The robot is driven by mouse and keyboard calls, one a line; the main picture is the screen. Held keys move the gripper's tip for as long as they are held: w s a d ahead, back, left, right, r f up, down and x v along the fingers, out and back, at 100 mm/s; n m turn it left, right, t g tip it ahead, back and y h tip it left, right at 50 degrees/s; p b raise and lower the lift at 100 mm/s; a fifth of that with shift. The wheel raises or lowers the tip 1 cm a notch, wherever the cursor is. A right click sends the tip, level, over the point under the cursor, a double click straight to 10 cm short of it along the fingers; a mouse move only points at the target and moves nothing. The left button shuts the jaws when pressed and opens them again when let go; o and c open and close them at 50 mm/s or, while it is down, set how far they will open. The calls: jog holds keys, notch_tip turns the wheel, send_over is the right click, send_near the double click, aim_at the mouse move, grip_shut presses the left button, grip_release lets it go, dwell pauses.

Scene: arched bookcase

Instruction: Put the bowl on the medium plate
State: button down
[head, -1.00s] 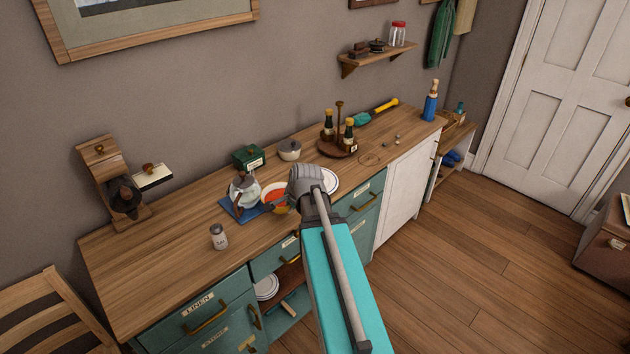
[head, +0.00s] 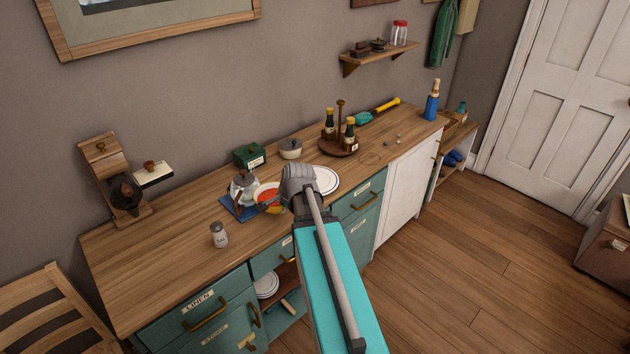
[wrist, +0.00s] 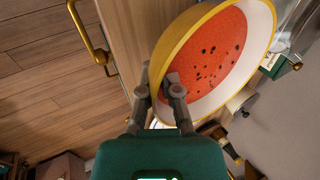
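The bowl (head: 270,193), yellow outside with a red, black-speckled inside, is left of my gripper in the head view, over or beside the blue cloth. It fills the upper middle of the wrist view (wrist: 215,62). My gripper (wrist: 159,80) has one finger outside the bowl's wall and one inside, close together on its rim. In the head view my gripper (head: 268,206) is at the bowl's near right side. I cannot tell whether the bowl is clear of the counter. A white plate (head: 328,182) lies on the counter to the right, partly hidden by my wrist.
A glass pot (head: 243,187) stands on the blue cloth (head: 232,209) close left of the bowl. A shaker (head: 219,235) stands in front. Behind are a lidded pot (head: 290,149), a green box (head: 249,156) and a bottle rack (head: 340,146). More plates (head: 266,285) sit in the cabinet below.

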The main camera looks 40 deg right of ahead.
jog(key=s+d+r+m+h+p, duration=0.1)
jog(key=s+d+r+m+p, duration=0.1)
jog(key=d+r+p, duration=0.3)
jog(key=s+d+r+m+h+p, duration=0.1)
jog(key=s+d+r+p, duration=0.4)
jog(key=d+r+p, duration=0.1)
jog(key=shift+r+m, duration=0.25)
jog(key=shift+m, duration=0.15)
jog(key=shift+w+f, duration=0.1)
jog(key=shift+w, duration=0.05)
jog(key=b, duration=0.9)
send_over(320, 188)
notch_tip(320, 188, down, 9)
jog(key=shift+a+r, duration=0.1)
